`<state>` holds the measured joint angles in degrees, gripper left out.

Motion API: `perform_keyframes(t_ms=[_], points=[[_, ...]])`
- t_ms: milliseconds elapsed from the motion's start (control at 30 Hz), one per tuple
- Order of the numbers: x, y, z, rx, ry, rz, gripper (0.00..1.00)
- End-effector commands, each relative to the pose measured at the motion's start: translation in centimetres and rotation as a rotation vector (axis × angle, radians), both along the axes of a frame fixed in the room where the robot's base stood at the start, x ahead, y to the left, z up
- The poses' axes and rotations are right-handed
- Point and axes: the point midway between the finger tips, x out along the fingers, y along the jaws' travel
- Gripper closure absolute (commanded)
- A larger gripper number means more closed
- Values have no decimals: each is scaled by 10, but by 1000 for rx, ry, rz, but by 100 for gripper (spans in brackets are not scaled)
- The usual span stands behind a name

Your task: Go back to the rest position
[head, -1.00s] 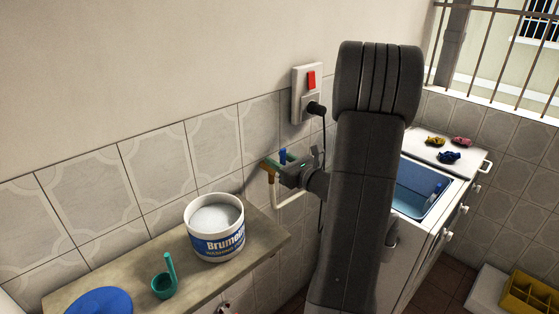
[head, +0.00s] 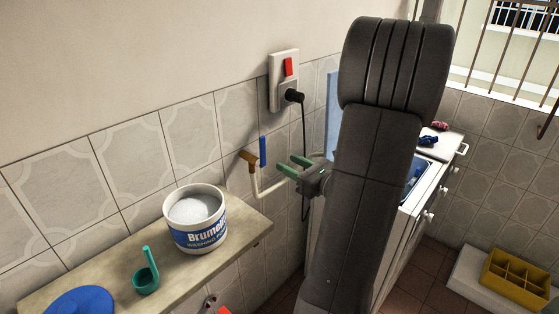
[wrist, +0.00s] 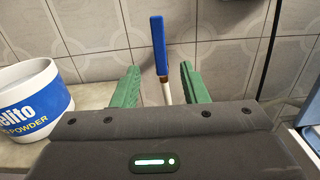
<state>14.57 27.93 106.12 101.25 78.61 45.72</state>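My gripper (head: 287,165) has two green fingers, which stand apart with nothing held between them. It hangs in the air just right of the wall tap. The tap has a brass body (head: 250,157), a blue lever (head: 263,151) standing upright and a pale spout pipe (head: 273,184). In the wrist view the blue lever (wrist: 158,45) shows beyond and between the spread fingers of my gripper (wrist: 160,84). My dark arm covers the middle right of the head view and hides part of the machine behind it.
A stone shelf (head: 105,277) carries a washing powder tub (head: 195,222), a green scoop (head: 147,275) and a blue lid (head: 80,301). A plug with a cable (head: 293,96) sits in the wall socket. A yellow crate (head: 515,280) stands low at right.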

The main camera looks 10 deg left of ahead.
Motion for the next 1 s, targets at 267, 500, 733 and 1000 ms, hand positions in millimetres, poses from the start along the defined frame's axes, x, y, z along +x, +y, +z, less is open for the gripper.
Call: perform_keyframes(t_ms=[267,500,733,1000], points=[[-7,-12,0,0,0,0,60],[-7,-12,0,1,1,0,60],[-2,-2,0,-1,0,3,60],[18,33,1,-1,0,5,60]])
